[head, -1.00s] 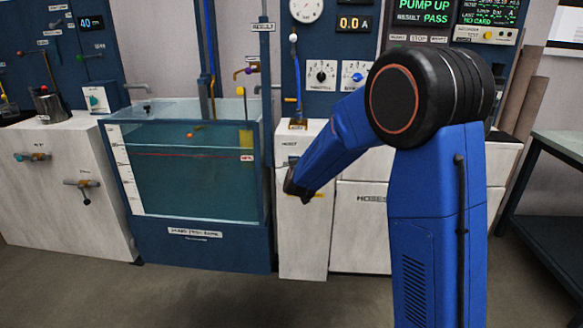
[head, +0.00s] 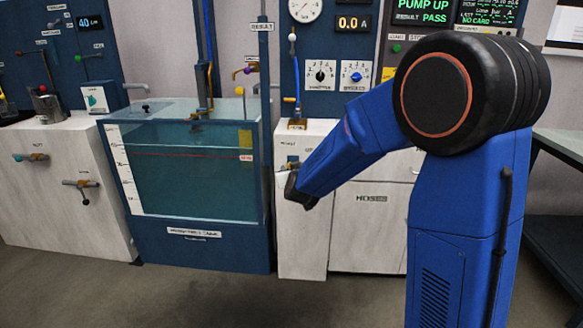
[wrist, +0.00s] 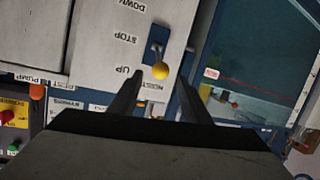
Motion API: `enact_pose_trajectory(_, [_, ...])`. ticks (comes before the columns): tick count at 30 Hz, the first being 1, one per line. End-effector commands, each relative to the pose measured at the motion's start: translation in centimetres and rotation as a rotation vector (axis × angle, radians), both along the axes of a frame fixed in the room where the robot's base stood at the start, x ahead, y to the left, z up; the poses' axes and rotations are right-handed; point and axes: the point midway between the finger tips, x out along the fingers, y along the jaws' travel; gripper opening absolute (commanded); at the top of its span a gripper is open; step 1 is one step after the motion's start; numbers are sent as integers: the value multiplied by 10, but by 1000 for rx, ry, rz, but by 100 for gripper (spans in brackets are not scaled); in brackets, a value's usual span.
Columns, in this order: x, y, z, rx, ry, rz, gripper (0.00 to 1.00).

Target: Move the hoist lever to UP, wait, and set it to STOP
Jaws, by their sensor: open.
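The hoist lever, with a yellow ball knob (wrist: 161,71), shows in the wrist view on a pale panel beside the upside-down labels DOWN, STOP and UP. The knob appears level with the UP label (wrist: 122,71). It sticks out towards the camera, so its exact setting is hard to tell. My gripper (wrist: 160,78) is open, with one finger on each side of the knob's line and no clear contact. In the head view my gripper (head: 300,190) is in front of the narrow white cabinet (head: 303,245); its fingers are not clear there.
The water tank (head: 190,243) stands directly left of the cabinet and also shows in the wrist view (wrist: 258,65). A green workbench (head: 558,150) stands at the far right. The floor in front is clear.

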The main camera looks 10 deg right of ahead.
Motion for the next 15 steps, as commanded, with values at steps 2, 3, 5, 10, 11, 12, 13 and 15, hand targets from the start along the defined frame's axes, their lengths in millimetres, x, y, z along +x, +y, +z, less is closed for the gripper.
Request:
enact_pose_trajectory(2, [-14,2,5,0,-1,1,44])
enact_pose_trajectory(3, [-21,3,7,0,-2,1,44])
enact_pose_trajectory(5, [-31,4,9,0,-2,2,44])
enact_pose_trajectory(10, [-58,7,17,0,-3,1,44])
enact_pose_trajectory(11, [-62,7,18,1,-3,1,44])
enact_pose_trajectory(12, [-68,8,20,1,-3,1,44])
enact_pose_trajectory(13, [-72,9,21,0,-3,1,44])
enact_pose_trajectory(15, [-82,9,23,1,-3,0,44])
